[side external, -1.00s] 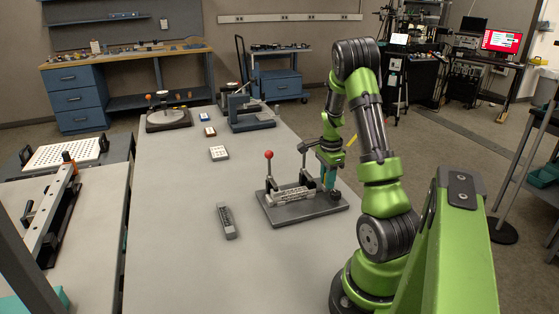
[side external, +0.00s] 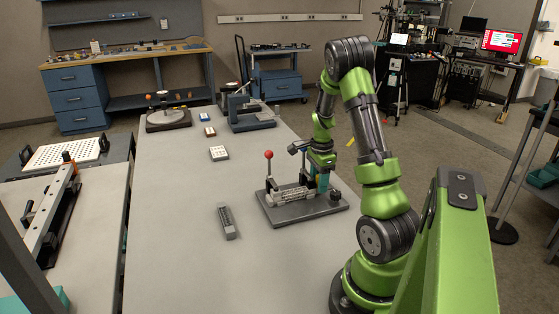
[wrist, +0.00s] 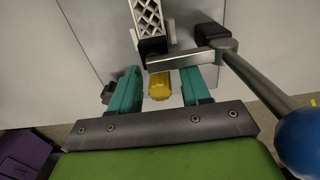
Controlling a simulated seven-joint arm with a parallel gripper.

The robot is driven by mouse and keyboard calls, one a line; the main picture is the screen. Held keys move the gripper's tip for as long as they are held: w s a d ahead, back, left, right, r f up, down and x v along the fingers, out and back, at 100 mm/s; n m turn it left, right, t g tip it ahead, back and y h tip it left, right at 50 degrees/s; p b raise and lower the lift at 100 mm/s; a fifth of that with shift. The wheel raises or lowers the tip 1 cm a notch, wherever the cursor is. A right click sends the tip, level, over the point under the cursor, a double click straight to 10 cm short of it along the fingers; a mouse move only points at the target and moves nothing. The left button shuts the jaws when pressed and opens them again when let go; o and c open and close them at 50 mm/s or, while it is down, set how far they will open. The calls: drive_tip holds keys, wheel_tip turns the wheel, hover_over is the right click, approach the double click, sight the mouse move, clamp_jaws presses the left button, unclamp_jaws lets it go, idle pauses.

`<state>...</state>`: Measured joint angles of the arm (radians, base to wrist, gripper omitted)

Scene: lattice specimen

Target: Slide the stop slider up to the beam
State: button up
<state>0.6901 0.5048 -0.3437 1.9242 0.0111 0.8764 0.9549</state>
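The pale lattice beam (side external: 288,196) lies along the dark base plate (side external: 290,217) of the fixture. In the wrist view, the beam (wrist: 149,17) ends at a black block (wrist: 152,46). A yellow piece (wrist: 160,86), perhaps the stop slider, sits just beyond that end. My gripper (wrist: 161,88) has its teal fingers on either side of the yellow piece, with a visible gap on each side. In the side view, my gripper (side external: 323,186) is low over the fixture's right end, and the yellow piece cannot be made out there.
A metal bar (wrist: 188,59) crosses near the fingertips, and a rod with a blue ball knob (wrist: 300,138) rises close to my gripper's right. A red-knobbed lever (side external: 268,155) stands at the fixture's left. A grey block (side external: 228,221) lies on the table, with clear surface around it.

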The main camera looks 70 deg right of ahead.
drive_tip(key=shift+r, duration=2.75)
